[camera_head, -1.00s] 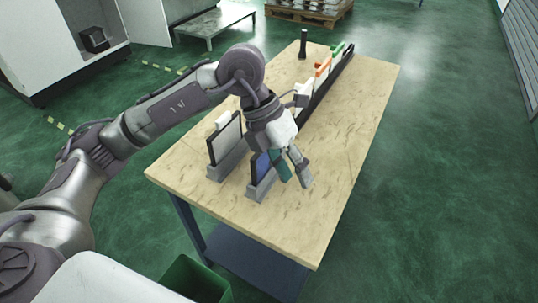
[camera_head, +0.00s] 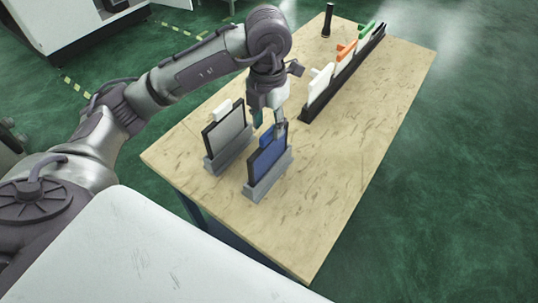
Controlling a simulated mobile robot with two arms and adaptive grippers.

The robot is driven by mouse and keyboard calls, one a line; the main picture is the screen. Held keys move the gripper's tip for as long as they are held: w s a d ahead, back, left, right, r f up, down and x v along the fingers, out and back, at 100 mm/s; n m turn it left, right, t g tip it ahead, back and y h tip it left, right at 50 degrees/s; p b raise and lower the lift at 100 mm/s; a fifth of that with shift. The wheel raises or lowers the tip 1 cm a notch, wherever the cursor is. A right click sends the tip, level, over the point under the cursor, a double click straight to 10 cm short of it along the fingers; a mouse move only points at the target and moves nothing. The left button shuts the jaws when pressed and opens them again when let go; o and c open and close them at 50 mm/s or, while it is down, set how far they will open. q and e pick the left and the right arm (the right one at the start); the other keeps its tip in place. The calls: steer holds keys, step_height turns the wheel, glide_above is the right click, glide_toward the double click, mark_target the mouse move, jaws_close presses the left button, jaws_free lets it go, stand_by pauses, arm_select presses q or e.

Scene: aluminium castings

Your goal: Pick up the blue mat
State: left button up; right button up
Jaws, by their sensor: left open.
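The blue mat (camera_head: 268,156) is a dark-framed blue panel standing upright in a grey holder (camera_head: 262,188) near the front of the wooden table. A small blue tab shows at its top edge. My left gripper (camera_head: 268,124) is open, pointing down, with its fingertips at the top of the blue mat, around or just behind the tab. I cannot tell whether the fingers touch it. My right gripper is not in view.
A grey mat (camera_head: 226,132) with a white tab stands in a similar holder just left. A dark rack (camera_head: 345,72) with white, orange and green tabbed panels runs along the back right. A black cylinder (camera_head: 327,20) stands at the far end. The table's right part is clear.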

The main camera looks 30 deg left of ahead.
mark_target(268, 130)
arm_select(q)
step_height(268, 130, down, 3)
steer(key=shift+s+d+p, duration=0.15)
steer(key=shift+p, duration=0.5)
step_height(268, 130, down, 3)
steer(key=shift+s+d+r+p, duration=0.1)
steer(key=shift+s+r+p, duration=0.1)
steer(key=shift+p, duration=0.25)
steer(key=shift+w+f, duration=0.1)
steer(key=shift+f, duration=0.45)
steer(key=c, duration=0.7)
jaws_close()
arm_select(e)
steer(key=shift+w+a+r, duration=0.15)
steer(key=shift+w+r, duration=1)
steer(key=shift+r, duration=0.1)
